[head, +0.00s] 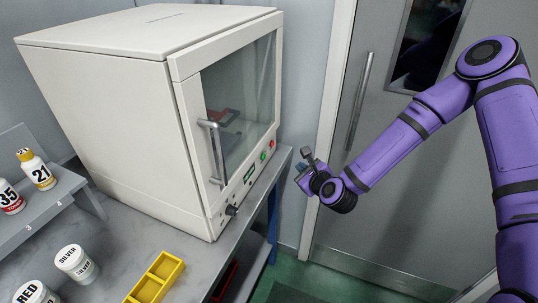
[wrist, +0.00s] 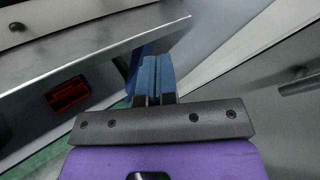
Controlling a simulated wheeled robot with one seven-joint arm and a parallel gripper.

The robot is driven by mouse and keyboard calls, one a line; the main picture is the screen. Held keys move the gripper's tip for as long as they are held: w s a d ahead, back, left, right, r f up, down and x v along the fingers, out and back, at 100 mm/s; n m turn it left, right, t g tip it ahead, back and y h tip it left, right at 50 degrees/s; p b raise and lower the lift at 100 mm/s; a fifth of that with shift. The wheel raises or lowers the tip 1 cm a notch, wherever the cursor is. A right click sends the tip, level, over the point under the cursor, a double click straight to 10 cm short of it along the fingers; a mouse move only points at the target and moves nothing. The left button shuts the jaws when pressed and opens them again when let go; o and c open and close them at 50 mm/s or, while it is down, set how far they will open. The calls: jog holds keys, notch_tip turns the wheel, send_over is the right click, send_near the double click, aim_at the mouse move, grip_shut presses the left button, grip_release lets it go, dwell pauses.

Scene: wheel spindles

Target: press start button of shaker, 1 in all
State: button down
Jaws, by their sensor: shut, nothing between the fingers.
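The shaker (head: 110,90) is a large white box cabinet with a glass door and a metal handle (head: 217,150), standing on the bench at the left of the head view. Low on its front panel, toward the right end, are a small green button (head: 263,156) and a red button (head: 271,144). No label on the buttons is legible. My gripper (head: 303,168) is to the right of the panel, apart from it, off the bench edge. In the wrist view its blue fingers (wrist: 154,75) are together and hold nothing. The buttons are not visible in the wrist view.
The grey bench top (head: 125,236) holds a yellow tray (head: 156,277) and white SILVER and RED jars. Bottles stand on a raised shelf at left. The bench edge crosses the wrist view, with a red object (wrist: 68,95) below it. A grey door (head: 400,150) is behind my arm.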

aim_at(263, 156)
dwell(0.3)
jog(key=shift+w, duration=0.1)
jog(key=w+a, duration=0.3)
jog(key=a, duration=0.5)
dwell(0.4)
jog(key=shift+a, duration=0.25)
dwell(1.7)
jog(key=shift+w+a, duration=0.1)
jog(key=shift+a, duration=0.15)
jog(key=shift+w+a, duration=0.2)
jog(key=shift+a, duration=0.2)
dwell(0.9)
dwell(0.3)
jog(key=shift+s+d, duration=0.35)
jog(key=shift+d, duration=0.45)
